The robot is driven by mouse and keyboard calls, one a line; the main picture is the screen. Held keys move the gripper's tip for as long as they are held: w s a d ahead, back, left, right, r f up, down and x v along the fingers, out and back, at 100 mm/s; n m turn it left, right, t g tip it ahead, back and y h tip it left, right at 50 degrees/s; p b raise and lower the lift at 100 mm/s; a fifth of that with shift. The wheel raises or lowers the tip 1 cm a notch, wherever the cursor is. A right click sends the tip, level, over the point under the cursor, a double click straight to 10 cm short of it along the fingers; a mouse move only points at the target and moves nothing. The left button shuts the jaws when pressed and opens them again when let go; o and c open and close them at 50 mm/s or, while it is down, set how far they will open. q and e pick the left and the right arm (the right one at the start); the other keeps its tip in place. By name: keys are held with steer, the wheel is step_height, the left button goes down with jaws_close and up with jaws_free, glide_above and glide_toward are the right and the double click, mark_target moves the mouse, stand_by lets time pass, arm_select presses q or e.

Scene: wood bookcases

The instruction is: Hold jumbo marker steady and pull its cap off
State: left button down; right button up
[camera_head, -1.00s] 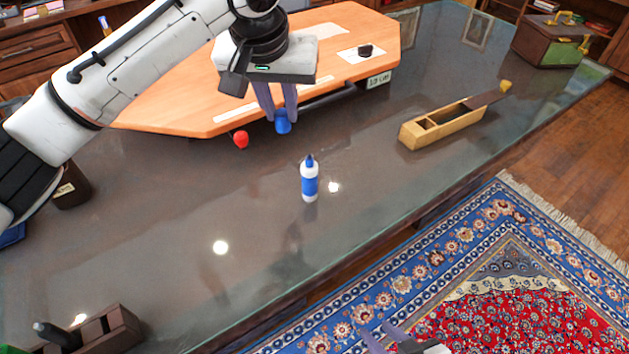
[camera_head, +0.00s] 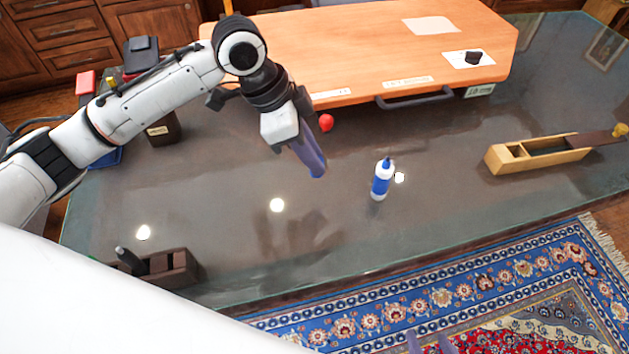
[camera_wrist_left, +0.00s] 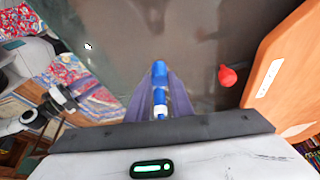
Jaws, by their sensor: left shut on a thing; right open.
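My left gripper (camera_head: 317,172) is shut above the glass-topped desk, left of the glue-like bottle. In the left wrist view its fingers (camera_wrist_left: 158,95) are shut on a blue thing with a white band, which looks like the jumbo marker (camera_wrist_left: 160,72). Its blue end sticks out past the fingertips. In the head view the fingers hide it. I cannot tell where its cap meets the body. My right gripper (camera_head: 428,340) is open and empty at the bottom edge, in front of the rug, its fingers partly cut off.
A blue-and-white bottle (camera_head: 381,185) stands upright on the desk (camera_head: 240,230). A wooden drawing board (camera_head: 370,50) lies behind, with a red knob-like thing (camera_head: 326,122) by its edge. A wooden box (camera_head: 540,152) is at right, a dark holder (camera_head: 165,268) at front left.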

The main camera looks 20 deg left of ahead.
arm_select(q)
steer(key=shift+f, duration=3.55)
steer(key=shift+f, duration=0.15)
steer(key=c, duration=1.6)
jaws_free()
steer(key=shift+o, duration=0.2)
steer(key=v, duration=1.2)
